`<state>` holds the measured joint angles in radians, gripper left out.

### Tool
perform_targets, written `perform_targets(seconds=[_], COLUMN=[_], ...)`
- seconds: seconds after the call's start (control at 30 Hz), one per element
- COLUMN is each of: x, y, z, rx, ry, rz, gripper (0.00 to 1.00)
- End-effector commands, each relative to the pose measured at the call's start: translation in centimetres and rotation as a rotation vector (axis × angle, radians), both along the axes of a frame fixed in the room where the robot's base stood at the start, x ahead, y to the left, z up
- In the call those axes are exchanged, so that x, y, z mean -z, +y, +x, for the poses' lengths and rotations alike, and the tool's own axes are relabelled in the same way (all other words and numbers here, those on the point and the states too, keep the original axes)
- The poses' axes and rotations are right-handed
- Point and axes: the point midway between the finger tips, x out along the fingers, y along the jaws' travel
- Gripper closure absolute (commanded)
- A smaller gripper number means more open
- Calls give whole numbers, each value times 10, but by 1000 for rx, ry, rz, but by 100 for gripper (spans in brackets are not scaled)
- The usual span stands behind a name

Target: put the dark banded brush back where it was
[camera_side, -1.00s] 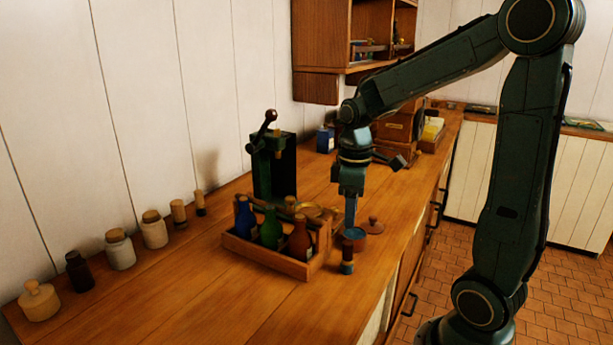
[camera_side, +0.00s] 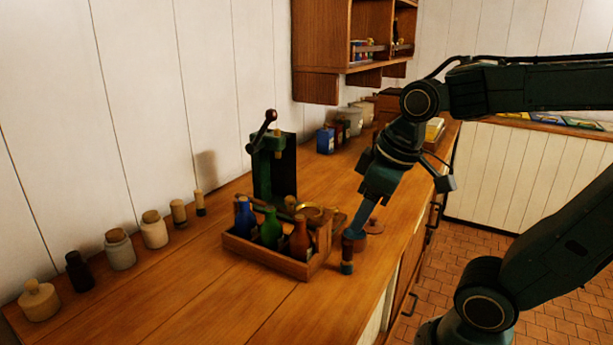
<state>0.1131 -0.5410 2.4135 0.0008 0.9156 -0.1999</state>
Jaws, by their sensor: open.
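A small dark upright piece with brown and blue-green bands (camera_side: 347,266) stands on the counter near its front edge, just right of the wooden crate; it may be the banded brush, but it is too small to be sure. My gripper (camera_side: 354,232) is tilted, its tips pointing down and left right above this piece. It is open; whether its fingers touch the piece or stand around its top cannot be told from here. Another small piece, dark below and pale above (camera_side: 200,204), stands at the far end of the row along the wall.
The wooden crate (camera_side: 262,264) holds blue, green and brown bottles. A green press (camera_side: 270,165) stands behind the crate. Lidded jars (camera_side: 120,252) line the wall. The front left counter is clear.

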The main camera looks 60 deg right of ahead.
Motion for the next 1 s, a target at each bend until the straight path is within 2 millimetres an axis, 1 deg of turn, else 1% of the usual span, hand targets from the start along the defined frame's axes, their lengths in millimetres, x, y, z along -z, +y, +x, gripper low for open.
perform_targets(seconds=[0.1,0.2,0.33,0.5,1.0], x=[-5,-7,-8,-8,-8], y=[12,18,23,24,24], z=[-14,-23,-30,-33,-32], rx=[24,45,62,70,69], ry=[-65,-103,-133,-143,-142], rz=[25,47,67,76,74], gripper=[52,52,52,52,52])
